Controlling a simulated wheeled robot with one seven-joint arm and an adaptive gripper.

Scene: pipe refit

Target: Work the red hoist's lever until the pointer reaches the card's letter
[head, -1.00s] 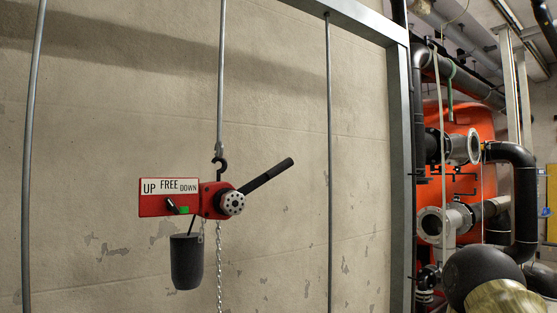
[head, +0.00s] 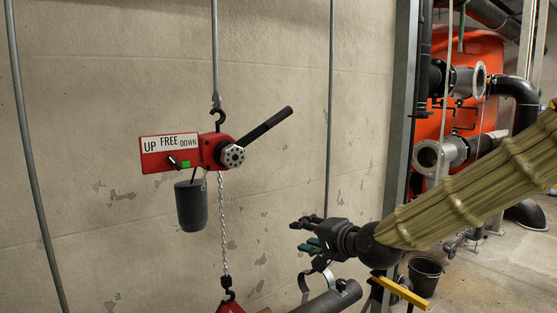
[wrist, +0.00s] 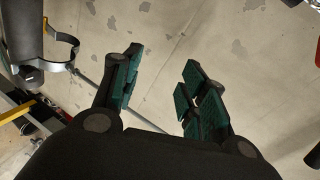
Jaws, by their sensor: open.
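The red hoist (head: 212,152) hangs by a hook from a thin rod in the head view. Its black lever (head: 265,124) slants up to the right. A white plate (head: 169,142) on its left reads UP, FREE, DOWN. A small black selector knob (head: 175,162) and a green mark sit under the words; which word the knob points at I cannot tell. A chain (head: 223,220) runs down to a lower hook. My gripper (head: 302,233) is open and empty, below and right of the lever, apart from it. It shows from behind in the wrist view (wrist: 155,85). I see no letter card or pointer.
A dark weight (head: 192,206) hangs under the plate. Vertical rods and a grey post (head: 400,120) stand nearby. A black bucket (head: 425,275) is at right. The wall behind is flat.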

